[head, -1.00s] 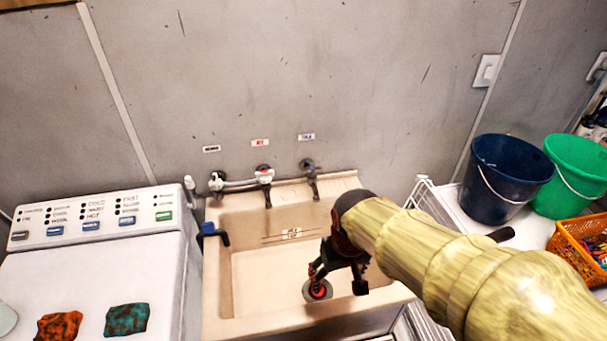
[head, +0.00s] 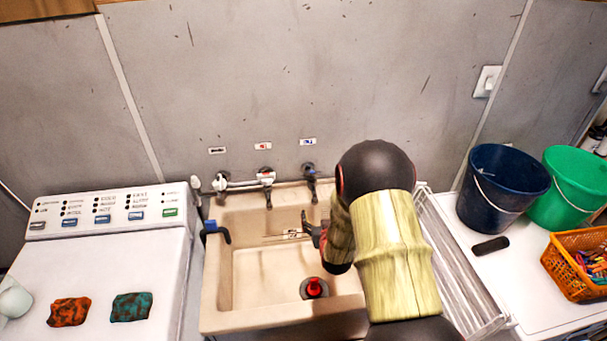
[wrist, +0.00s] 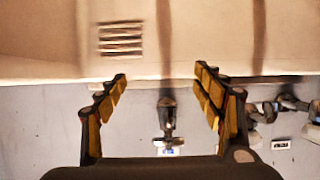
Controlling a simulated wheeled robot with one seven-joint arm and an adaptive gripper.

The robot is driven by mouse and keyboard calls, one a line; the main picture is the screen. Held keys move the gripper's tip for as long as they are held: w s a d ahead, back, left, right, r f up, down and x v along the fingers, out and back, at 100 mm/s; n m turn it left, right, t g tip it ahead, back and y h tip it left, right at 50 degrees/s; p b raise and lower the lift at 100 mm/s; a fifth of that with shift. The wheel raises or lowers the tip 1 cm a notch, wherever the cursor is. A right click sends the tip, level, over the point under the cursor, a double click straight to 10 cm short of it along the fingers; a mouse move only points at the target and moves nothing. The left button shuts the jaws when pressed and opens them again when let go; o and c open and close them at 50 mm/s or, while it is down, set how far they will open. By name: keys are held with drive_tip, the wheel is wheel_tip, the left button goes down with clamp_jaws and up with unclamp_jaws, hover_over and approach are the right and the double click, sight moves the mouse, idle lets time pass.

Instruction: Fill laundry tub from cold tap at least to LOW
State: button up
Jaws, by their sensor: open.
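The beige laundry tub (head: 215,275) stands against the wall, with no water visible in it. A red plug (head: 314,287) is at the drain in its floor; I cannot tell how tightly it sits. The cold tap (head: 311,177) is under the blue label, right of the hot tap (head: 266,180) under the red label. My gripper (head: 310,229) is open and empty inside the tub area, below the cold tap, partly hidden by my arm. In the wrist view a tap (wrist: 167,115) shows between and beyond the open fingers (wrist: 162,80).
A blue hooked hose (head: 218,230) hangs over the tub's left edge. The washing machine (head: 110,240) with two cloths is at left. A white rack (head: 460,270) stands close right of the tub, then a white top with buckets (head: 500,185) and an orange basket (head: 580,265).

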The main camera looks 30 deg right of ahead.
sight(312, 173)
drive_tip(key=w+r+t, duration=0.1)
drive_tip(key=r, duration=0.2)
drive_tip(key=w+r+t+h, duration=0.1)
drive_tip(key=r+t, duration=0.1)
drive_tip(key=r, duration=0.2)
drive_tip(key=w+r+t, duration=0.1)
drive_tip(key=r, duration=0.3)
drive_tip(key=shift+w+d+t+h, duration=0.2)
drive_tip(key=shift+d+t+h, duration=0.1)
drive_tip(key=shift+d+h, duration=0.1)
drive_tip(key=b+x, duration=0.1)
drive_tip(key=x, duration=0.6)
drive_tip(key=shift+w+d, duration=0.1)
drive_tip(key=shift+w, duration=0.15)
drive_tip(key=shift+c, duration=0.4)
drive_tip(key=c, duration=1.1)
drive_tip(key=shift+c, duration=0.2)
